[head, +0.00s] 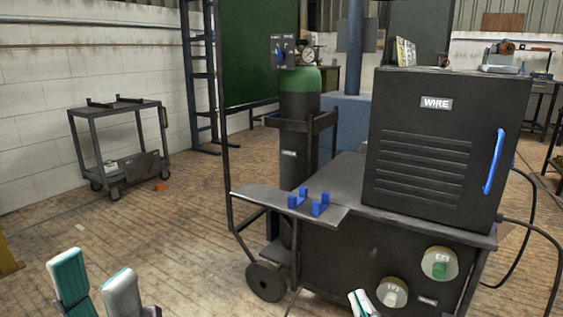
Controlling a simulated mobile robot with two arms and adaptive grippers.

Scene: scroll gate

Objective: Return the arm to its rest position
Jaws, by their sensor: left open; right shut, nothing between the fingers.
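My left gripper (97,290) is at the bottom left of the head view. Its two teal and grey fingers stand apart, with nothing between them. My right gripper (361,303) is at the bottom edge, in front of the lower cart body and just left of a round knob marked as a dial. Only its fingertips show. They are close together, and no object shows in them. The rest of both arms is outside the view.
A welding cart (340,250) stands ahead with a black WIRE cabinet (425,150), a blue handle (494,160), a green-topped cylinder (298,110) and a blue cradle (309,202) on its shelf. A grey trolley (120,150) stands back left.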

